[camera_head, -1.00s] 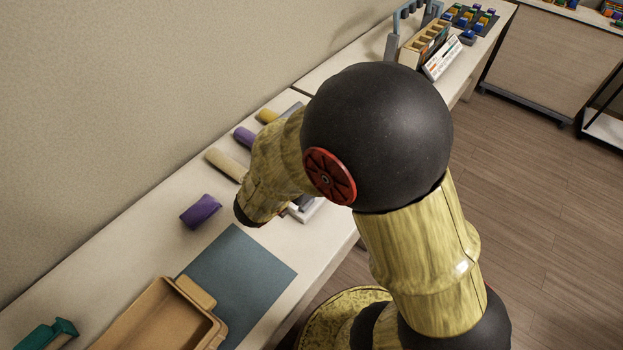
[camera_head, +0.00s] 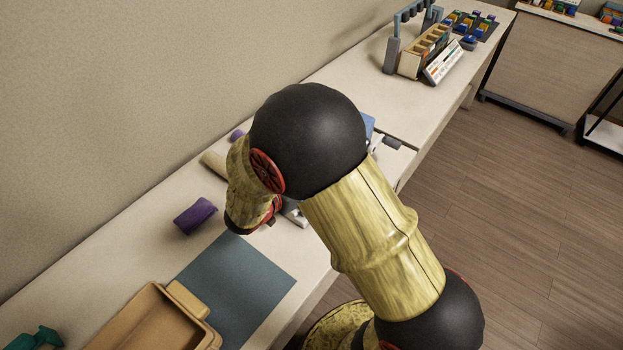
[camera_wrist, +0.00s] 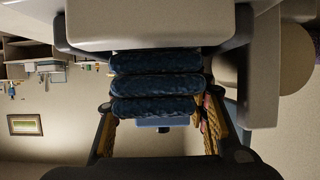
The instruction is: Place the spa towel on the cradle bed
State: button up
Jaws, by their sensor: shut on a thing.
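In the wrist view, my gripper (camera_wrist: 158,104) is shut on a dark blue, ribbed bundle of several rolls, seemingly the spa towel (camera_wrist: 157,85). The bundle sits between the two fingers, with a pale grey body (camera_wrist: 150,25) close beyond it. In the head view, my arm hides the gripper and the towel; the wrist end is over the table, right of a purple roll and beyond the teal mat. I cannot tell which thing is the cradle bed; a white object partly shows beside my wrist.
A purple roll (camera_head: 195,217) and a beige roll (camera_head: 213,165) lie on the table. A teal mat (camera_head: 240,285) and a tan tray (camera_head: 150,312) are nearer. A compartment box (camera_head: 425,50) and a grey rack (camera_head: 391,55) stand at the far end. The wall borders the left side.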

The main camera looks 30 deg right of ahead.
jog(key=shift+f, duration=0.15)
jog(key=o, duration=0.9)
jog(key=shift+o, duration=0.2)
